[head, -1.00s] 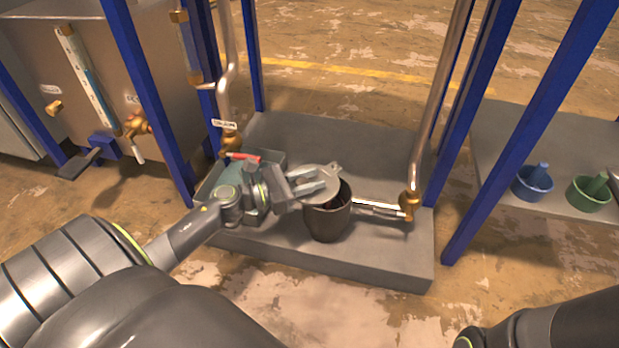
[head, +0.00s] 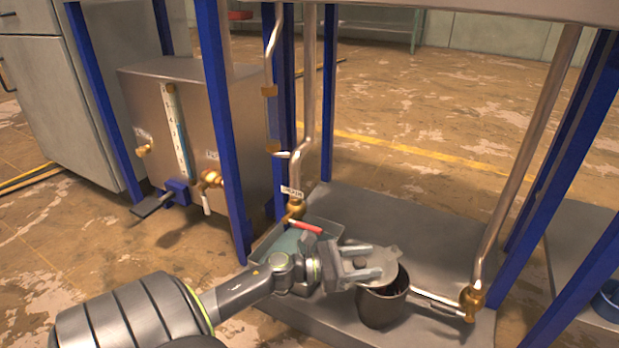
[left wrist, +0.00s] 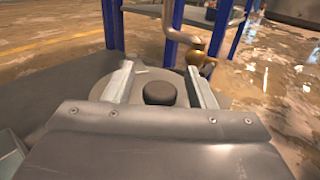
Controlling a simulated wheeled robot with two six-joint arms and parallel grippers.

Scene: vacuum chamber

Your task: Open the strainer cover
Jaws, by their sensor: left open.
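The strainer is a dark round pot (head: 380,308) on the grey platform, with pipework at its right. Its grey disc cover (head: 386,266) sits above and left of the mouth, so part of the dark opening shows. My left gripper (head: 364,264) is over the cover, with its fingers open. In the left wrist view, the open fingers of my left gripper (left wrist: 160,75) stand either side of the cover's dark knob (left wrist: 160,93), with gaps visible. The cover (left wrist: 145,78) lies beneath them. Whether the cover touches the rim is unclear. My right gripper is out of view.
A shallow tray (head: 330,228) and a red-handled valve (head: 306,227) are beside my left wrist. Blue posts (head: 222,130) and steel pipes (head: 525,150) stand around the platform (head: 440,240). A metal tank (head: 190,120) stands at left.

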